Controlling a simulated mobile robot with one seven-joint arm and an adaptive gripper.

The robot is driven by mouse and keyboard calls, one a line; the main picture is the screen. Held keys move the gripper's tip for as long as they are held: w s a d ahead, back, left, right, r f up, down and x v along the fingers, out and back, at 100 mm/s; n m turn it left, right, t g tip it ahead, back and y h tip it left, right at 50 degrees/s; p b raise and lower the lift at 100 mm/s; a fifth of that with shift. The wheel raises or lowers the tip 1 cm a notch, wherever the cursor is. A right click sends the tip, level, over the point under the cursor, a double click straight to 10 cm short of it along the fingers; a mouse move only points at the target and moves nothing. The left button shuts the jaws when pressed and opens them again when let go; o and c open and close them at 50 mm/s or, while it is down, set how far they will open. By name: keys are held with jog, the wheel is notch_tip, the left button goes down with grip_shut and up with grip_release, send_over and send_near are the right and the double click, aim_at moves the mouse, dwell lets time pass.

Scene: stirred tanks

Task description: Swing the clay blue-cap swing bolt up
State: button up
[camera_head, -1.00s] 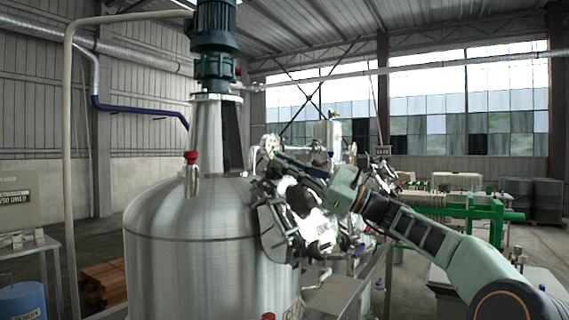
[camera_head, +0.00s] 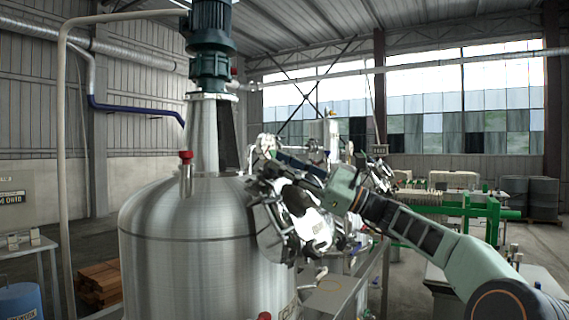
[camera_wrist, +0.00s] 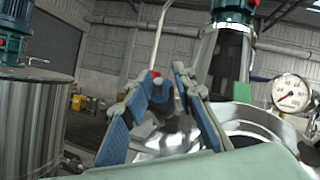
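My gripper (camera_head: 268,166) reaches from the right to the open manway at the side of the large steel tank (camera_head: 180,255). Shiny round metal of the tank (camera_wrist: 165,142) shows behind and between the fingers. The shiny manway lid (camera_head: 310,228) hangs below my arm in the head view.
A red-capped fitting (camera_head: 186,158) stands on the tank's shoulder, left of my gripper. A green motor (camera_head: 211,45) sits above the tank. A pressure gauge (camera_wrist: 291,94) is close at the right in the wrist view. Green-framed equipment (camera_head: 460,207) stands behind my arm.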

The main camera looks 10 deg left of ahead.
jog(key=shift+a+f, duration=0.2)
jog(key=shift+f, duration=0.05)
jog(key=v, duration=1.2)
jog(key=shift+d+r, duration=0.15)
jog(key=shift+r, duration=0.15)
